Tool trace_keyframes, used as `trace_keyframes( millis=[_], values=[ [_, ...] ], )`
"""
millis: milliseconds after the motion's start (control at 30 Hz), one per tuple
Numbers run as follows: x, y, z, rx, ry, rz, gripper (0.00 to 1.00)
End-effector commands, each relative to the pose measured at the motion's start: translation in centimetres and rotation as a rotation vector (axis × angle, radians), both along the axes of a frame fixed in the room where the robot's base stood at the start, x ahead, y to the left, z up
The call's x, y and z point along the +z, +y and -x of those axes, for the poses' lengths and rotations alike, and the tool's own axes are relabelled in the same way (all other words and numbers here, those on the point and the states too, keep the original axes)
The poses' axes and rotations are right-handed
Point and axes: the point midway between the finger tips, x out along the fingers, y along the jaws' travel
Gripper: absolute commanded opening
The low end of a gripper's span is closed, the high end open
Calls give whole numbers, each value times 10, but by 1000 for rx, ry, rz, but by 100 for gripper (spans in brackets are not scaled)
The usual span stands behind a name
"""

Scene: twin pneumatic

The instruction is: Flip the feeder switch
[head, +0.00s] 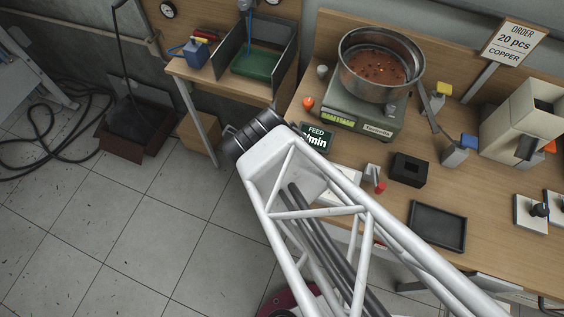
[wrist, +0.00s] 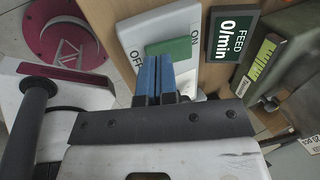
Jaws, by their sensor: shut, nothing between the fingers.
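The feeder switch is a white plate (wrist: 134,33) with a green rocker (wrist: 172,46), lettered ON at its right end and OFF at its left end. It shows in the wrist view, top centre. My gripper (wrist: 152,60) has two blue fingers pressed together with nothing between them. Its fingertips overlap the lower edge of the green rocker, toward the OFF side; I cannot tell whether they touch. They hide part of the rocker and plate. The feed display (wrist: 233,35) beside the switch reads 0/min; it also shows in the head view (head: 317,138). My arm hides my gripper in the head view.
A metal bowl (head: 378,66) of copper-coloured pieces sits on a green scale (head: 364,116). A black box (head: 409,169), a dark tray (head: 437,227) and a small red-tipped part (head: 380,187) lie on the bench. A sign (head: 515,43) reads order 20 pcs copper.

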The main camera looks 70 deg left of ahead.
Motion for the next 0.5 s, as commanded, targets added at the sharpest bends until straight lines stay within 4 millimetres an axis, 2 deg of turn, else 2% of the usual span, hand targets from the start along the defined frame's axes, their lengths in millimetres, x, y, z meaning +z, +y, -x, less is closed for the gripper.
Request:
trace_keyframes(
  millis=[200,500],
  values=[
    [31,-5,8,2,0,-10,0],
    [50,-10,13,1,2,-11,0]
  ],
)
